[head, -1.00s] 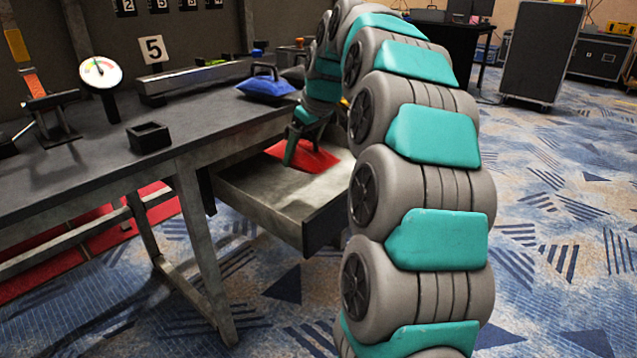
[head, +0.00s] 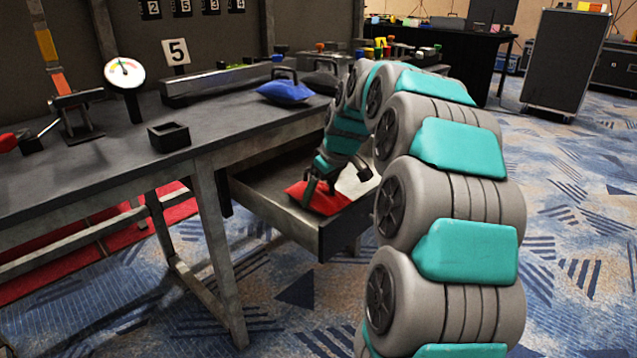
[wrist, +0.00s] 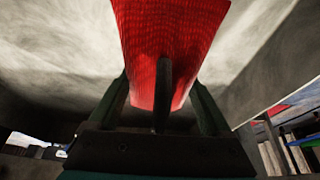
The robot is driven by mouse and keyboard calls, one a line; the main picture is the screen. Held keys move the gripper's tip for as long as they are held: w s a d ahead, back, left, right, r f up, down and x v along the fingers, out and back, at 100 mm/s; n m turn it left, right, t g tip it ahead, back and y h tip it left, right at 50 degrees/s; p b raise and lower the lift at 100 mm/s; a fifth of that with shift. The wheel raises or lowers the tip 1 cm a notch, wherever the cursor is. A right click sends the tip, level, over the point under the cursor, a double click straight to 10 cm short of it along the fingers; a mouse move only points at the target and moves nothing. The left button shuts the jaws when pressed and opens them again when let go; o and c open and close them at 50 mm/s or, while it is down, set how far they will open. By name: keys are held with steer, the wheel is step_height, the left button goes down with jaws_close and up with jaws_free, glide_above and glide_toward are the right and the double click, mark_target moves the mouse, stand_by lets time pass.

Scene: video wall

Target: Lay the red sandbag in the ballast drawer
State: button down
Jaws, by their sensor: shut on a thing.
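The red sandbag (head: 328,203) is inside the open ballast drawer (head: 275,220), towards its front end, within the walls. My gripper (head: 317,188) reaches down from above and is shut on the bag. In the wrist view the bag (wrist: 172,40) spreads out beyond my gripper (wrist: 160,98), with a dark upright bar, apparently its handle, between the two fingers. The pale drawer floor (wrist: 60,60) lies behind the bag. I cannot tell whether the bag's whole underside rests on the floor.
The drawer sticks out below a dark workbench (head: 100,180). On the bench are a blue sandbag (head: 285,92), a darker bag (head: 322,80), a small black open box (head: 169,136) and a dial gauge (head: 124,72). Open carpet (head: 560,250) lies to the right.

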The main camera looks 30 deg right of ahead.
steer(key=shift+f, duration=0.1)
stand_by(0.3)
jaws_free()
steer(key=v, duration=1.2)
steer(key=shift+p, duration=0.3)
